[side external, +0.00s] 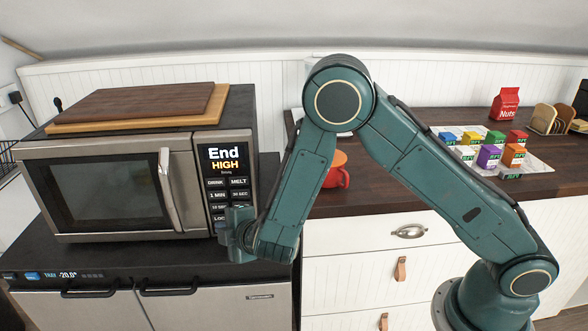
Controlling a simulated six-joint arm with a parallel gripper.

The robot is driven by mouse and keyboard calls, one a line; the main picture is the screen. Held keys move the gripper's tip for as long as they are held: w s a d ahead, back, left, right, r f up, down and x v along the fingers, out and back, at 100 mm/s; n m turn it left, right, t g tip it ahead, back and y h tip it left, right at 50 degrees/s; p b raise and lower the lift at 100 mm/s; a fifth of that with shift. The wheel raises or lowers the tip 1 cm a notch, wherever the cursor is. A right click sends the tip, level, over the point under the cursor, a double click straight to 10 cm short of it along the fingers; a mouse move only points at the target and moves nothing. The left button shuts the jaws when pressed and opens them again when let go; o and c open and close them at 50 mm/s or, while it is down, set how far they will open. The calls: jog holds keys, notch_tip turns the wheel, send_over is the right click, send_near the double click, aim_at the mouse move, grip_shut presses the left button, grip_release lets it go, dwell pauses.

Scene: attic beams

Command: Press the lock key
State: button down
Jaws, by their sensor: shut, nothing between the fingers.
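The microwave (100,190) stands on a dark counter at the left, with its door shut. Its display (225,160) reads "End" and "HIGH". Below it are rows of dark keys, including DRINK, MELT, 1 MIN and 30 SEC. The lock key (218,218) is at the bottom left of the keypad, and only "LOC" of its label shows. My gripper (226,232) is shut and empty, right at the lower keypad. It hides the right part of the lock key and the keys beside it. I cannot tell whether it touches the panel.
Wooden boards (140,103) lie on top of the microwave. The door handle (170,190) sticks out left of the keypad. An orange-red cup (338,172) stands behind my arm.

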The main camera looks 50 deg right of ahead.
jog(key=shift+w+d, duration=0.55)
dwell(1.6)
jog(key=shift+s+a, duration=0.5)
jog(key=shift+s, duration=0.1)
dwell(0.4)
jog(key=shift+s+a, duration=1.7)
jog(key=shift+a, duration=0.1)
